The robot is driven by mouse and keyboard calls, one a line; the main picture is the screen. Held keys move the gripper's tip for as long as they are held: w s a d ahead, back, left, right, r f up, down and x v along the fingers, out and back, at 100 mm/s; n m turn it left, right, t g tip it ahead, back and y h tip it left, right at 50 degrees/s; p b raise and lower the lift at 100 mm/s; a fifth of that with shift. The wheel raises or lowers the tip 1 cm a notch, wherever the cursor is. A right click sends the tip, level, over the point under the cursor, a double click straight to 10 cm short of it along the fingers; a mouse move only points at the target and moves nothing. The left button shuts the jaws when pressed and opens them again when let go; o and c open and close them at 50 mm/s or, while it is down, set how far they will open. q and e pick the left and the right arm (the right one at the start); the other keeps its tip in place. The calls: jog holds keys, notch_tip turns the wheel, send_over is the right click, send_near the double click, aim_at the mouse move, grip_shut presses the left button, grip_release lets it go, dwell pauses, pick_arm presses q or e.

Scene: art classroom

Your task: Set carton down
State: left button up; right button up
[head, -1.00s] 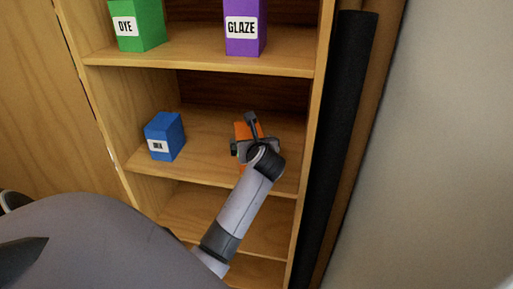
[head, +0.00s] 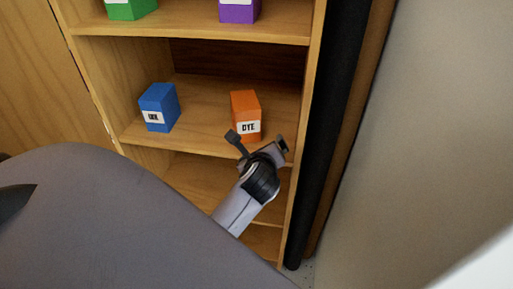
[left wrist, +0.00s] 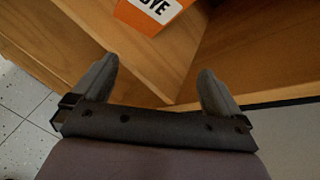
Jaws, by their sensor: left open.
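The orange carton labelled DYE (head: 246,108) stands upright on the middle shelf (head: 203,128), near the shelf's right side. Its lower part also shows at the top of the left wrist view (left wrist: 140,17). My left gripper (head: 257,140) is open and empty, just in front of and below the carton, apart from it. In the left wrist view its two fingers (left wrist: 156,73) are spread wide with nothing between them. My right gripper is not in view.
A blue carton (head: 159,108) stands to the left on the same shelf. A green carton (head: 131,8) and a purple carton (head: 239,9) stand on the shelf above. The lower shelf looks clear where visible. A black upright roll (head: 330,130) stands right of the bookcase.

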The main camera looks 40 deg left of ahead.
pick_arm(q)
jog(key=s+d+f+n+h, duration=0.4)
jog(key=s+d+f+n, duration=0.2)
jog(key=s+f+n, duration=0.2)
jog(key=s+d+f+n+h, duration=0.5)
jog(key=s+d+f+n, duration=0.2)
jog(key=s+n, duration=0.3)
jog(key=shift+f+n+h, duration=0.3)
jog(key=shift+f+n, duration=0.3)
jog(key=shift+n, duration=0.3)
jog(key=shift+r, duration=0.1)
